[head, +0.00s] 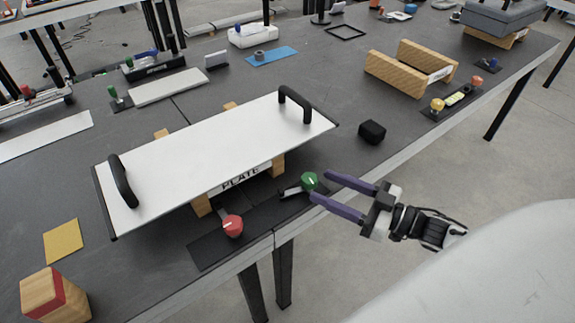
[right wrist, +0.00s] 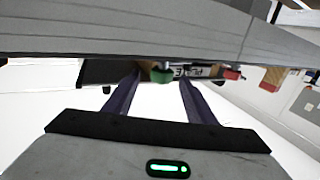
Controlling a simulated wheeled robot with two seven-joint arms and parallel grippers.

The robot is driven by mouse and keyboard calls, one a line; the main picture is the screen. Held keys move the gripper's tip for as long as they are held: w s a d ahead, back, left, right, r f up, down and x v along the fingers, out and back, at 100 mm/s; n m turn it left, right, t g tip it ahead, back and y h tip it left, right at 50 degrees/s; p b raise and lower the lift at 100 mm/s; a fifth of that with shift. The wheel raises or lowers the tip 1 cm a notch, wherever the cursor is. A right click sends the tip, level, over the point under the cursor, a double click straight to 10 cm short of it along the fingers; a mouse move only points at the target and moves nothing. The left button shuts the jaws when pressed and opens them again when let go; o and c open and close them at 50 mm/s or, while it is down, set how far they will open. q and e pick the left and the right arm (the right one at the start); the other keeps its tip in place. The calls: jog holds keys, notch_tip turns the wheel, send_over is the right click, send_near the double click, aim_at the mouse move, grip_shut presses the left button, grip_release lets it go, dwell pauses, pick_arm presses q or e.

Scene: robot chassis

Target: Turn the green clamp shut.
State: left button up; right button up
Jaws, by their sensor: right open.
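The green clamp's round knob (head: 309,181) sits on a dark strip at the table's front edge, beside the plate's right front corner. A light mark shows on its top, and a grey lever (head: 291,191) points left from it. My right gripper (head: 321,186) is open, its two purple fingers reaching in from the right with tips close to the knob. In the right wrist view the green knob (right wrist: 161,75) appears between the fingertips (right wrist: 160,79); contact cannot be told. The white plate (head: 205,150) with two black handles rests on wooden blocks. My left gripper is not in view.
A red knob (head: 233,226) stands on the same dark strip to the left. A black block (head: 372,132) lies right of the plate. A wooden block with a red band (head: 62,292) and a yellow square (head: 63,241) are at the left.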

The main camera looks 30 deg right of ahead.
aim_at(295, 185)
jog(key=x, duration=0.9)
jog(key=shift+a+r, duration=0.1)
jog(key=shift+a, duration=0.1)
grip_shut()
